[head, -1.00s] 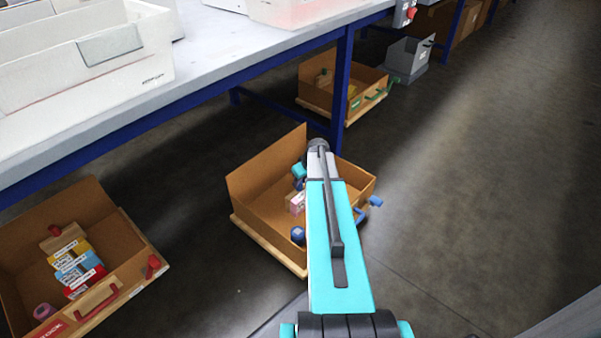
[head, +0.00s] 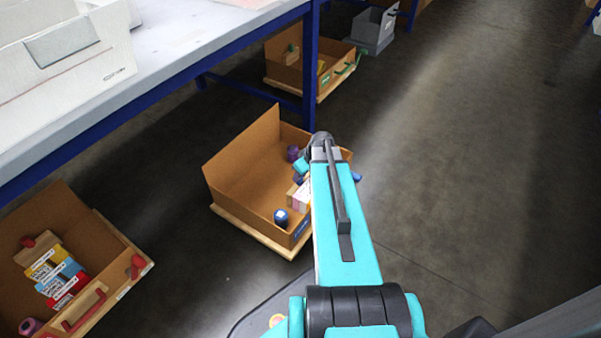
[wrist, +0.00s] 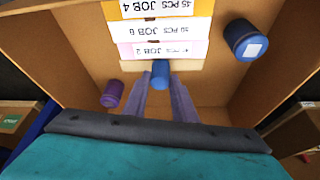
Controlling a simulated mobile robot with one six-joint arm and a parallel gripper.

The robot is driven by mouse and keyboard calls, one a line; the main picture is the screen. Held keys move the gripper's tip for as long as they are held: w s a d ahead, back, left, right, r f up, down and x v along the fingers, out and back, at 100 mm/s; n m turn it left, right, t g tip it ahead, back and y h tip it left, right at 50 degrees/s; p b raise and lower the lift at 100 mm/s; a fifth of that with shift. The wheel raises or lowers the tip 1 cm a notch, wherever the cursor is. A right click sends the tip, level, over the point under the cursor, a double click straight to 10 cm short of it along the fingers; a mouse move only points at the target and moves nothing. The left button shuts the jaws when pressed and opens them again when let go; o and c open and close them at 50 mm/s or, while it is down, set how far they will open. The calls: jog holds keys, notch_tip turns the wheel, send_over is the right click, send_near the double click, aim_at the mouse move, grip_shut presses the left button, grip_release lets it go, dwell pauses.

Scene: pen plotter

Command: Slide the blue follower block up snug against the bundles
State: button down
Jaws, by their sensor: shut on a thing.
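In the wrist view my gripper (wrist: 161,84) is shut on the blue knob (wrist: 160,70) of the follower block. The block's wooden body (wrist: 194,66) shows as a thin tan strip beside the pink-edged bundle (wrist: 163,50). I can make out no clear gap between them, but cannot tell whether they touch. Two more labelled bundles lie beyond, one white (wrist: 160,30) and one yellow-orange (wrist: 160,8). In the head view the bundles (head: 302,195) are partly hidden behind my arm, and the follower block is not clearly visible.
The cardboard-walled drawer box (head: 240,175) sits under the workbench. A blue round container (wrist: 246,39) is at its right in the wrist view, and a purple one (wrist: 112,94) at the left. Another box with red handles (head: 110,245) stands left; open floor lies right.

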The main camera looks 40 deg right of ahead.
jog(key=shift+d, duration=0.15)
jog(key=c, duration=1.7)
grip_release()
jog(key=shift+o, duration=1.2)
jog(key=shift+w, duration=0.1)
jog(key=p+v, duration=0.4)
jog(key=v, duration=0.9)
jog(key=shift+s+r, duration=0.2)
jog(key=shift+r, duration=0.2)
